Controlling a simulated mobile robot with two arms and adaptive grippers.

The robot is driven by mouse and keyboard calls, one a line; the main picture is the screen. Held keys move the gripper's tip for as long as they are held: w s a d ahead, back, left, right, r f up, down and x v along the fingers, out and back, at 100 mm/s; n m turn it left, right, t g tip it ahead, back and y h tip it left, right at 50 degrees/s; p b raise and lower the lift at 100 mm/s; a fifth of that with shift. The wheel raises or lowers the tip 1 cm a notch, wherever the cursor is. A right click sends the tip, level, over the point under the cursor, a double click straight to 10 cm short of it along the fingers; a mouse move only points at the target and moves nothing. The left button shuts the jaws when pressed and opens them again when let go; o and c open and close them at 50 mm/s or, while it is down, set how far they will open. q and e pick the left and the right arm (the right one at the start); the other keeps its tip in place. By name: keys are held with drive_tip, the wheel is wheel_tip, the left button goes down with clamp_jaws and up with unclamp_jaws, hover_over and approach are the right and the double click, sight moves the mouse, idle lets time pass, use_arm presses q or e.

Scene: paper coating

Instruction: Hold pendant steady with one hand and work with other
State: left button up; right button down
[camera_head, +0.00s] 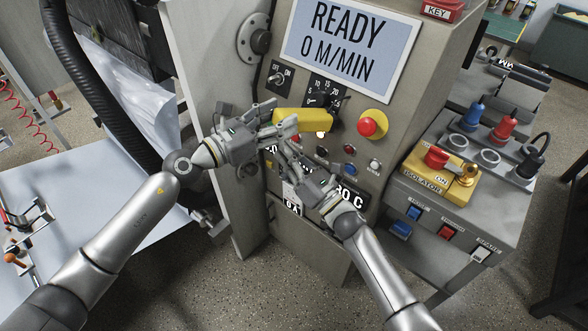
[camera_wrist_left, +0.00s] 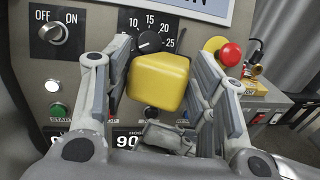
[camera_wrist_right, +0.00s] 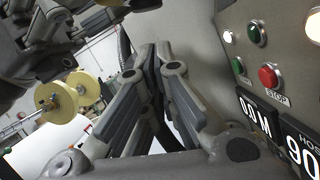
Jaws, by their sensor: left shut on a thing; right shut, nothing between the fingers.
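The pendant is a yellow block (camera_head: 308,124) in front of the grey machine's control panel. It also shows in the left wrist view (camera_wrist_left: 158,81), between the fingers. My left gripper (camera_head: 288,118) is shut on the pendant. My right gripper (camera_head: 283,147) is just below it, shut and empty, pointing up and left near the panel's lower buttons. In the right wrist view, its fingertips (camera_wrist_right: 154,50) are together, with the green and red buttons to their right. The pendant's underside and any buttons on it are hidden.
The panel has a display reading READY (camera_head: 348,42), a red stop button (camera_head: 367,127) on yellow, and an OFF/ON switch (camera_head: 276,78). A yellow isolator box (camera_head: 437,180) and several plugs stand on the right-hand cabinet. A white sheet (camera_head: 120,190) lies at left.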

drive_tip(key=shift+d+r, duration=0.2)
drive_tip(key=shift+r, duration=0.35)
drive_tip(key=shift+d+r, duration=0.15)
drive_tip(key=shift+r, duration=0.4)
